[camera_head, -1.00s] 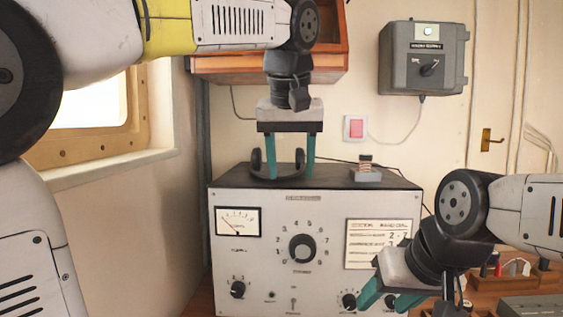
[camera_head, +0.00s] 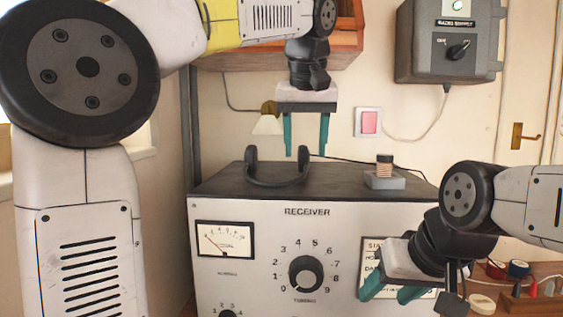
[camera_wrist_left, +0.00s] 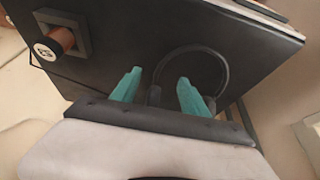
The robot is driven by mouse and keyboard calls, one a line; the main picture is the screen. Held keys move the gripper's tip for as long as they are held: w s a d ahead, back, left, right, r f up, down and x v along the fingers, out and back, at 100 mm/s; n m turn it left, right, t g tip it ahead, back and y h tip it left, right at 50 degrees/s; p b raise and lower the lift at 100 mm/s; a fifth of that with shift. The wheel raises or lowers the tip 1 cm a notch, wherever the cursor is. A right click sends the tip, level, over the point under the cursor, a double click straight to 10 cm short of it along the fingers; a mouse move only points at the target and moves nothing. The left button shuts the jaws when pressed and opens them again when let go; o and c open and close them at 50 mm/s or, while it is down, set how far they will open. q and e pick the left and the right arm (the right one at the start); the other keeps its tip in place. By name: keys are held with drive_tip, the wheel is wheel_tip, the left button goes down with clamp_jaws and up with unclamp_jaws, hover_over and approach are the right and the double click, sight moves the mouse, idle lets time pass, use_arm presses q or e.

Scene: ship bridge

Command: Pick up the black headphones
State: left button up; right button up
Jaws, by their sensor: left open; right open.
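The black headphones (camera_head: 277,182) rest on the dark top of the receiver (camera_head: 335,180), with the ear cups at the back and the band curving to the front. My left gripper (camera_head: 305,148) points down, open and empty, its teal fingers above the right ear cup. In the left wrist view the headband (camera_wrist_left: 190,48) shows as a thin loop on the dark top. There an ear cup (camera_wrist_left: 155,95) appears in the gap between the fingers of my left gripper (camera_wrist_left: 159,76); contact cannot be told. My right gripper (camera_head: 388,292) is open and empty before the receiver's right front.
A small grey block with a ringed cylinder (camera_head: 384,178) stands on the receiver's right side. A wooden shelf (camera_head: 345,45) overhangs behind my left wrist. A grey switch box (camera_head: 450,42) and a red button (camera_head: 369,122) are on the wall. The receiver's middle top is clear.

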sight(304, 150)
use_arm(q)
drive_tip(key=w, duration=0.7)
drive_tip(key=shift+w+a, duration=0.1)
drive_tip(key=shift+w, duration=0.05)
drive_tip(key=shift+w+f, duration=0.2)
drive_tip(key=shift+w, duration=0.15)
drive_tip(key=x, duration=0.4)
drive_tip(key=shift+w+f, duration=0.1)
drive_tip(key=shift+f, duration=0.2)
drive_tip(key=c, duration=1.1)
clamp_jaws()
drive_tip(key=shift+r, duration=0.15)
